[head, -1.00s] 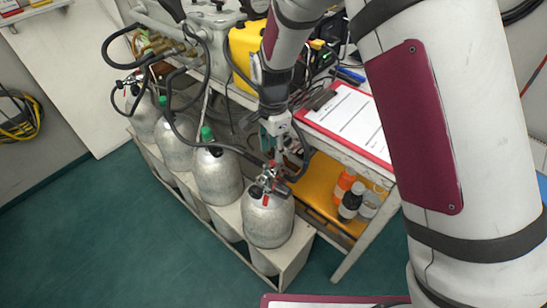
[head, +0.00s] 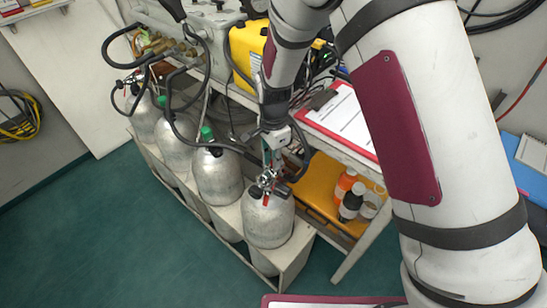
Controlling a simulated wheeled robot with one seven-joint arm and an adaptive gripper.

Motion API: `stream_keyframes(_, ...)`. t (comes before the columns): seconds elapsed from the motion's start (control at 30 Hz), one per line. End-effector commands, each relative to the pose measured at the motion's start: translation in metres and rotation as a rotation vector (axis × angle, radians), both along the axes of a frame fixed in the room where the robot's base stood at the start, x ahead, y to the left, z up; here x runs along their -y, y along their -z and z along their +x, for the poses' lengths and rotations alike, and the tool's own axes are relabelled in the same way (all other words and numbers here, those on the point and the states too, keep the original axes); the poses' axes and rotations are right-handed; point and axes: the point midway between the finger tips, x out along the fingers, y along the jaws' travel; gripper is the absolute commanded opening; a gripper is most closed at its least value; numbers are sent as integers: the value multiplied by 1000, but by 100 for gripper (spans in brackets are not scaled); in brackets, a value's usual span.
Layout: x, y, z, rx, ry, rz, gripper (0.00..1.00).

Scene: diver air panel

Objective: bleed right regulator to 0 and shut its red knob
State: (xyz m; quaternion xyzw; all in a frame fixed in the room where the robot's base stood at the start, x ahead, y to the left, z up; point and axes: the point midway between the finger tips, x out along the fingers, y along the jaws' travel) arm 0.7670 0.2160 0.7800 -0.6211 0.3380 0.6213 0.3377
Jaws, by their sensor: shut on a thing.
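The right regulator (head: 266,183) sits on top of the nearest grey cylinder (head: 268,222), at the right end of the row. It is a small dark and metallic cluster with red bits, too small to read a gauge. My gripper (head: 273,164) reaches down onto it from above. Its fingers are shut on a part of the regulator; which part is hard to tell, as the fingers and the small size hide it. At the far left end, another regulator (head: 134,80) sits on a cylinder (head: 145,115).
Two green-capped cylinders (head: 216,178) stand between, in a pale rack (head: 292,255). Black hoses (head: 172,115) loop over them. A cart with a red clipboard (head: 340,120), yellow case (head: 248,55) and bottles (head: 350,201) stands close behind. Green floor is clear at left.

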Motion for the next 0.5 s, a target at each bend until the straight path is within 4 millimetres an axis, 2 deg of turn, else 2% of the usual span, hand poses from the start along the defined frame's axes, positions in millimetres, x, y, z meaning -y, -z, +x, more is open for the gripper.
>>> stream_keyframes(0.27,0,0,0,1,-39,1,0)
stream_keyframes(0.5,0,0,0,1,-176,1,0)
